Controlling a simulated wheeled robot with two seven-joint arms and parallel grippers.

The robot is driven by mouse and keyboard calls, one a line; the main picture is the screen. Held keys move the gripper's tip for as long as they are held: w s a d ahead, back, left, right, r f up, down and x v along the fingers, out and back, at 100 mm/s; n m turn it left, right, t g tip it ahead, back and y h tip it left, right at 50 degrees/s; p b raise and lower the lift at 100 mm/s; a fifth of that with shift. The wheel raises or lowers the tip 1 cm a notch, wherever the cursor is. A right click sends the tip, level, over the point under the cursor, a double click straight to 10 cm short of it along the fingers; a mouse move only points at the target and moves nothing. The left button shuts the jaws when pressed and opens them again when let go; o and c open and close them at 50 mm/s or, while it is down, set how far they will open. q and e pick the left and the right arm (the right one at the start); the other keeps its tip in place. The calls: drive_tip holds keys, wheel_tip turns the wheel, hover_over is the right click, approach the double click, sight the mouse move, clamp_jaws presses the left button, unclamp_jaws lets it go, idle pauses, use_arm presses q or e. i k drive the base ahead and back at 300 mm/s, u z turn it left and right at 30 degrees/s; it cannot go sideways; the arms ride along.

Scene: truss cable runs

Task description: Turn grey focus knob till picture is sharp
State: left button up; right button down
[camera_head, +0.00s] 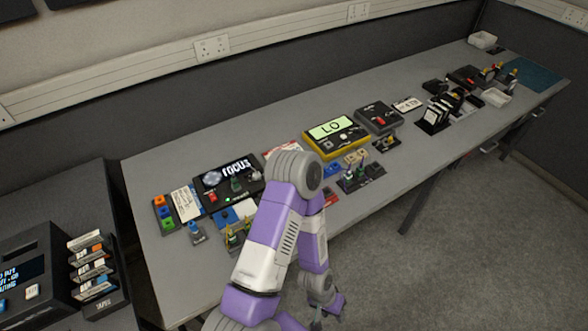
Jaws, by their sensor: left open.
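The black focus unit (212,191) sits on the grey bench, left of the middle in the head view. My left gripper (328,309) is open and low at the bottom of the view, in front of the bench and well away from the knob. My right gripper is not in view.
My left arm's raised elbow covers part of the bench right of the unit. A yellow box reading "LO" (357,141) and a dark box (378,117) stand farther right. Small coloured parts (233,238) crowd the front edge. A second bench with a rack (101,289) is at lower left.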

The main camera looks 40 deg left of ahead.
sight(256, 176)
drive_tip(key=z, duration=0.05)
drive_tip(key=k, duration=0.9)
drive_tip(key=u, duration=0.75)
drive_tip(key=i, duration=0.5)
drive_tip(key=u, duration=0.05)
